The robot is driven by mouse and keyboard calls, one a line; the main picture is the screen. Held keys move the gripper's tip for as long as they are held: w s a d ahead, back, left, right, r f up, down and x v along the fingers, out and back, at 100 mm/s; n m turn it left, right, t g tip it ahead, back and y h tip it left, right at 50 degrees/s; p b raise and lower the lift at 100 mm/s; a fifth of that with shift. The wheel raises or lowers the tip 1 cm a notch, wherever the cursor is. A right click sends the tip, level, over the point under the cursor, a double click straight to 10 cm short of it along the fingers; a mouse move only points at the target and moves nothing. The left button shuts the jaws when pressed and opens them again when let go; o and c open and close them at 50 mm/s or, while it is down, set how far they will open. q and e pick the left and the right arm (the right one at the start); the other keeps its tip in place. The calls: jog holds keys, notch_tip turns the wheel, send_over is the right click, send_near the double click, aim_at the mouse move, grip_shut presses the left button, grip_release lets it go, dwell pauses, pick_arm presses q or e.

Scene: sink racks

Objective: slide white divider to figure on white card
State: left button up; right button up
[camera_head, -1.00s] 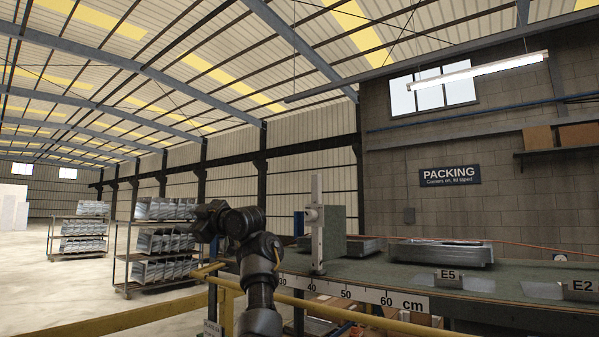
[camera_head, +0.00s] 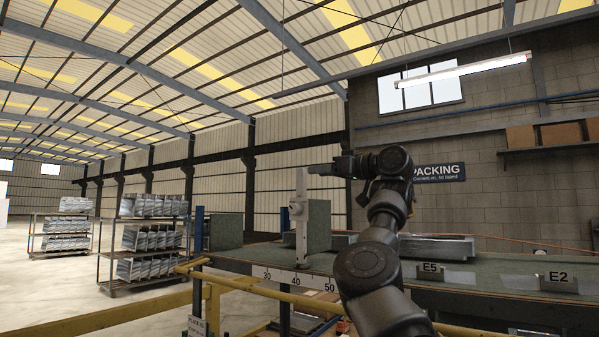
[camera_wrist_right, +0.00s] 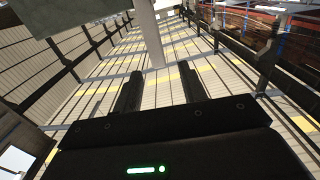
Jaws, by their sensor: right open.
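The white divider (camera_head: 302,215) is an upright white post with a small knob, standing on the bench's front edge by the scale (camera_head: 300,281), near the 40 mark. A grey-green block (camera_head: 319,225) stands right behind it. A white card (camera_head: 197,326) hangs at the lower left; its print is too small and cut off to read. My right gripper (camera_head: 322,169) is raised, level with the post's top and just right of it, pointing left. In the wrist view its fingers (camera_wrist_right: 161,88) are open and empty, with the white post (camera_wrist_right: 150,32) ahead of them. My left gripper is not in view.
The green bench (camera_head: 470,275) carries a metal tray (camera_head: 440,248) and label stands E5 (camera_head: 430,270) and E2 (camera_head: 558,280). A yellow rail (camera_head: 250,289) runs along the front. Another grey-green block (camera_head: 226,231) and shelf racks (camera_head: 145,240) stand left.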

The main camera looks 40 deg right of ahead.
aim_at(298, 174)
jog(key=p+x, duration=0.5)
jog(key=x, duration=0.3)
jog(key=shift+d+r, duration=0.1)
jog(key=shift+d, duration=0.05)
jog(key=shift+w+p, duration=0.3)
jog(key=shift+p, duration=0.2)
jog(key=shift+w, duration=0.25)
jog(key=shift+w+f, duration=0.1)
jog(key=shift+f, duration=0.15)
grip_shut()
